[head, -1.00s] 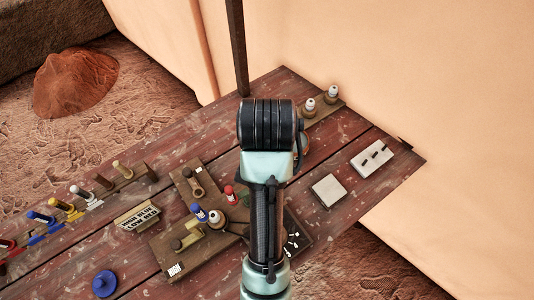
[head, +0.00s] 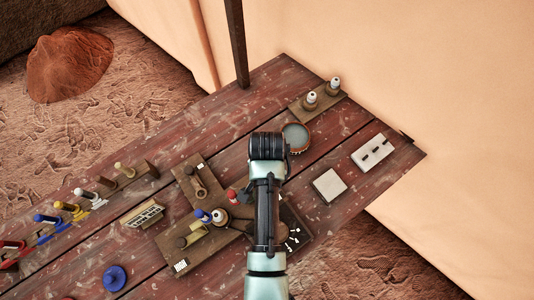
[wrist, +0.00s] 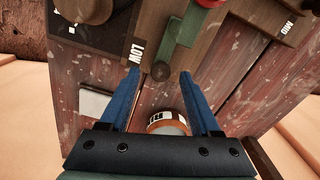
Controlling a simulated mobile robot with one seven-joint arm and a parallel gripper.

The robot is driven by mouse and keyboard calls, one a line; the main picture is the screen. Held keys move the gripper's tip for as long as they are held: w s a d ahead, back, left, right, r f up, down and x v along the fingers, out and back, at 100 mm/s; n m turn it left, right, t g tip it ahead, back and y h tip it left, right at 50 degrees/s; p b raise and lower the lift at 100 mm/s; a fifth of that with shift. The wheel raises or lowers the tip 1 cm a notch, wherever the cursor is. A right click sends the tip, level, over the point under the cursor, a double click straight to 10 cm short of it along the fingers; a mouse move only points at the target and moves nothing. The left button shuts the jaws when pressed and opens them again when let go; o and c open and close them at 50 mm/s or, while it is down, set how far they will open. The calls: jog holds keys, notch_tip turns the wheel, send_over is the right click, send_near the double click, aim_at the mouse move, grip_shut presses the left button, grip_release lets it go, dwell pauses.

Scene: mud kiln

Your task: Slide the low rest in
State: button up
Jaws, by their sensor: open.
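The low rest appears to be a green slider (wrist: 181,42) with a dark round knob (wrist: 161,71) on the brown wooden fixture (wrist: 147,30), beside a white "LOW" label (wrist: 136,50) in the wrist view. My gripper (wrist: 159,74) is open, with its two blue fingers pointing toward the fixture. The knob shows between the fingertips; I cannot tell whether they touch it. A red piece (wrist: 209,2) sits by the slider's far end. In the head view my arm covers the low rest and the fingers; part of the fixture (head: 217,243) shows left of it.
Red and blue pegs stand left of my arm. A sign (head: 143,214) and colored racks lie further left.

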jog(key=shift+f, duration=0.85)
grip_shut()
dwell(0.9)
